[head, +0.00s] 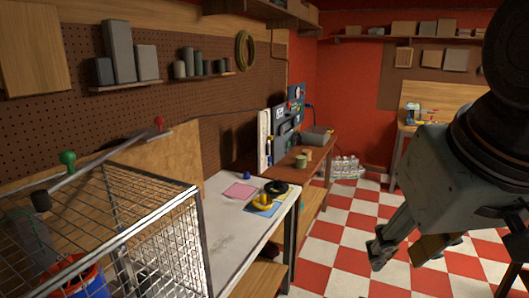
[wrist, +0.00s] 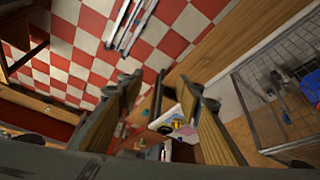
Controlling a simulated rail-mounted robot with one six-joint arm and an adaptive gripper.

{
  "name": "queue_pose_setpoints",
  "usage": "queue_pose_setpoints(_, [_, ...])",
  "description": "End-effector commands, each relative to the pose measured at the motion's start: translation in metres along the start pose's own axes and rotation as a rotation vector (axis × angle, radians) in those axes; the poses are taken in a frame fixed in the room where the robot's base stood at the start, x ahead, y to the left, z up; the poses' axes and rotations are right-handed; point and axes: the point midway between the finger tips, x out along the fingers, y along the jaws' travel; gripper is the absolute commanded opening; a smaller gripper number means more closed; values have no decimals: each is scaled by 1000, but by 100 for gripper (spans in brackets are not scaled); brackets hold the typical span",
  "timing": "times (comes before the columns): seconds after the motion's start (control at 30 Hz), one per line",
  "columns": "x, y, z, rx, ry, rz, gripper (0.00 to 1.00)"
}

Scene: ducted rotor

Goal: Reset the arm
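My gripper (head: 405,250) hangs at the right of the head view, above the red and white checkered floor (head: 350,235). It points downward and is clear of the benches. In the wrist view my gripper (wrist: 160,92) shows two fingers well apart, with nothing between them. It is open and empty. The upper part of my arm runs out of the head view at the top right.
A workbench (head: 228,222) holds a pink sheet (head: 239,191), a black ring (head: 276,187) and a yellow part (head: 263,202). Shelves line the walls. The checkered floor has free room.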

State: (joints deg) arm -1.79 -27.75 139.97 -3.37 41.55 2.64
Motion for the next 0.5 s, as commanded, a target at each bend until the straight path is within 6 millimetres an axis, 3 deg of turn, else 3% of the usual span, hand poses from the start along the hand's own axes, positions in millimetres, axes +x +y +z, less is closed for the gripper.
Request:
queue_pose_setpoints(0.2, [-6, -1, 61, 15, -66, -13, 33])
queue_pose_setpoints(0.33, [-9, -3, 85, 21, -95, -20, 33])
queue_pose_setpoints(0.5, [-10, -4, 100, 23, -115, -25, 33])
